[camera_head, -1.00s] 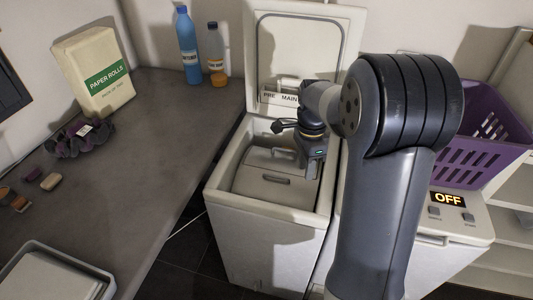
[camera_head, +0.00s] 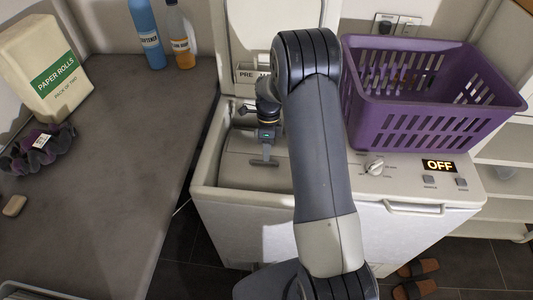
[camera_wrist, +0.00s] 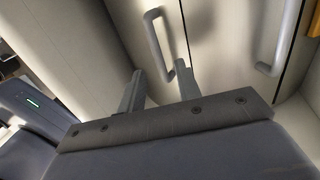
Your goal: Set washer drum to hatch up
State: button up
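The left toploader washer (camera_head: 235,209) stands with its lid (camera_head: 249,30) raised. Inside its opening is a pale drum (camera_head: 235,168). In the wrist view, the drum surface (camera_wrist: 222,45) has a dark seam with a bar handle on each side: one near handle (camera_wrist: 158,48) and one further right (camera_wrist: 280,40). My gripper (camera_head: 265,160) reaches down into the opening over the drum. In the wrist view, its two fingers (camera_wrist: 161,84) are apart with nothing between them, just short of the near handle. My arm hides the opening's right part.
The counter (camera_head: 130,120) at left holds paper rolls (camera_head: 45,75), a blue bottle (camera_head: 147,35), an orange bottle (camera_head: 180,40) and a dark cloth (camera_head: 35,150). Sandals (camera_head: 416,280) lie on the floor.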

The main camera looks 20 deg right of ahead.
aim_at(267, 165)
jog(key=shift+x, duration=1.35)
jog(key=shift+c, duration=0.3)
grip_shut()
